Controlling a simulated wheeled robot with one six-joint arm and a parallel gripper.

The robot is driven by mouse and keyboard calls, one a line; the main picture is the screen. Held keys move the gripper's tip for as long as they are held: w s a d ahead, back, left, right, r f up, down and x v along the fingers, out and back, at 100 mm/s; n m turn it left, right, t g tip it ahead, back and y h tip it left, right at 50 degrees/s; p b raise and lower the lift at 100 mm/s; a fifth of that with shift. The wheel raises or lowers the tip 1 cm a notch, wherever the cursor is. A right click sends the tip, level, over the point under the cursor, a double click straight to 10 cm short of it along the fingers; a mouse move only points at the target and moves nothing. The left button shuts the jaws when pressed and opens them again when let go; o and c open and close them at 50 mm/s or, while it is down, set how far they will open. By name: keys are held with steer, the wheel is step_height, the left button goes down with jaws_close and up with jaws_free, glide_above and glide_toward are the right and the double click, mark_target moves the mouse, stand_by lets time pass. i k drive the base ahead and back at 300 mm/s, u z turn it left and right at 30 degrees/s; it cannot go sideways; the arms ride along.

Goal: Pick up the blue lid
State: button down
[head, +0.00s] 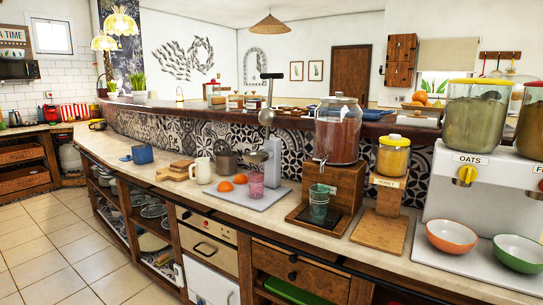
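No thing in the head view shows clearly as a blue lid. A blue mug-like vessel (143,154) stands on the lower counter at the left. A small flat dark-blue piece (125,158) shows at its left side; I cannot tell whether it is a lid or a handle. A small blue item (312,110) is on the raised ledge, left of the large drink dispenser, too small to make out. My gripper is not in view.
The long counter (108,146) holds a cutting board (176,171), a cream jug (200,171), a juicer (268,158), a drink dispenser (338,130), a yellow-lidded jar (393,156) and two bowls (452,236). Open shelves lie below. The tiled floor (60,235) at the left is clear.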

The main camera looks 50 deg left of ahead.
mark_target(128, 158)
steer(key=u, duration=2.7)
